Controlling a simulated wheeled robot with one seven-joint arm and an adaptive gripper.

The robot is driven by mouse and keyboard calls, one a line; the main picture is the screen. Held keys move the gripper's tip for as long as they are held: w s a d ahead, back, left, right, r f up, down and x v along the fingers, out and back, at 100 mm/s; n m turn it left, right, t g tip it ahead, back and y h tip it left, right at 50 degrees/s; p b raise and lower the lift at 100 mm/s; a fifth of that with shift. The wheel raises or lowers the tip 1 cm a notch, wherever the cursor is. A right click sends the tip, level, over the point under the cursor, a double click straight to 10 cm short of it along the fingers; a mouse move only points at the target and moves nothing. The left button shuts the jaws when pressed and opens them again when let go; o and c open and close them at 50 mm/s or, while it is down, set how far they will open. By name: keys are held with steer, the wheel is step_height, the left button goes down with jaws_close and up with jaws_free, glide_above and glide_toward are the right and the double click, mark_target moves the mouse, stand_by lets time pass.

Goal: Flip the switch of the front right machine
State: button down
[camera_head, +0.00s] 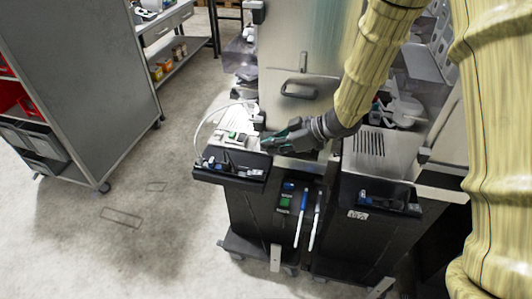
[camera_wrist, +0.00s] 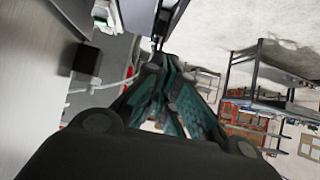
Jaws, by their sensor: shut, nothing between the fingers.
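Two dark machines stand side by side in the head view, the left machine (camera_head: 240,218) and the right machine (camera_head: 352,240). I cannot make out which small part is the switch. My gripper (camera_head: 268,142) is shut and empty, above the left machine's top, pointing left near a small white unit with a green part (camera_head: 233,136). Its green-padded fingers (camera_wrist: 172,62) meet in the wrist view. I cannot tell whether the fingertips touch anything.
A tall metal panel with a handle (camera_head: 302,90) rises behind the gripper. A grey cabinet (camera_head: 85,80) stands at the left, with free concrete floor (camera_head: 150,225) between. A shelving rack (camera_wrist: 270,75) shows in the wrist view.

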steer(key=shift+s+d+r, duration=0.15)
steer(key=shift+d+r, duration=0.3)
steer(key=shift+r, duration=0.2)
steer(key=s+d+f+m+h+b, duration=0.1)
steer(key=s+d+f+m+h, duration=0.3)
steer(key=f, duration=0.6)
steer(key=s+d+f+m+t+y+b, duration=0.1)
steer(key=s+f+m+b, duration=0.15)
steer(key=s+f, duration=0.55)
steer(key=s+d+f+m+h, duration=0.2)
steer(key=d+f+m, duration=0.15)
steer(key=f, duration=0.75)
steer(key=s+d+f+m+g+h, duration=0.1)
steer(key=s+d+f, duration=0.1)
steer(key=s+f, duration=0.2)
steer(key=s+d+f+m+g+h+b, duration=0.1)
steer(key=s+d+f+m+g+h, duration=0.1)
steer(key=s, duration=0.9)
steer(key=s+d+f+m+g+h+b, duration=0.1)
steer(key=s+d+f+h, duration=0.1)
steer(key=s+f, duration=0.4)
steer(key=shift+s+d+m, duration=0.4)
steer(key=shift+s+d, duration=0.4)
steer(key=shift+s, duration=0.1)
steer(key=shift+r, duration=0.1)
